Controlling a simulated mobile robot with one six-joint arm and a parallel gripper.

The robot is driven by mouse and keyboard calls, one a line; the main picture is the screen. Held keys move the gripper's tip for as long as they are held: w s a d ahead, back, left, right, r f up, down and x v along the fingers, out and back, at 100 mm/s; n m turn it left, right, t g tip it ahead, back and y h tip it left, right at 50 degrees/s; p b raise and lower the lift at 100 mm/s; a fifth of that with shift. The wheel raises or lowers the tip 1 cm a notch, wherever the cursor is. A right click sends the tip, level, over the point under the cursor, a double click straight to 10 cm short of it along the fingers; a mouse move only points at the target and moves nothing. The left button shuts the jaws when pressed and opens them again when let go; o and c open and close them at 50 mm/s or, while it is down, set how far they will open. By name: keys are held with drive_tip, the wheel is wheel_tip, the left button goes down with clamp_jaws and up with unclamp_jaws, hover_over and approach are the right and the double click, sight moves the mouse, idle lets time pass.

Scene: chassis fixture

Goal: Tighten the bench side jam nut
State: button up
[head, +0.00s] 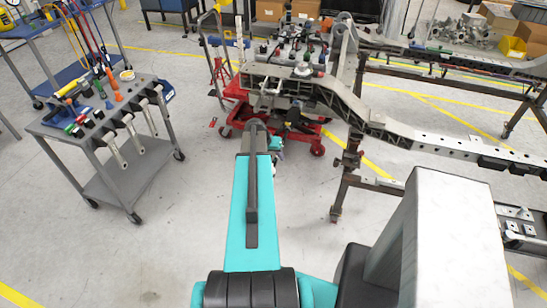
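The grey chassis frame (345,97) runs from the middle of the head view to the right edge, held on a dark metal stand (347,170). Its near left end carries brackets and small fittings above a red wheeled lift (237,112). I cannot pick out the bench side jam nut among these small parts. My teal arm reaches forward towards that end of the frame.
A grey tool cart (100,142) at left carries screwdrivers and pliers, with several wrenches (132,135) hanging along its side. A blue cart (68,72) stands behind it. A yellow bin (512,48) sits at back right. Floor between tool cart and lift is clear.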

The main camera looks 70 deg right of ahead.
drive_tip(key=shift+d+f, duration=0.15)
drive_tip(key=shift+f, duration=0.1)
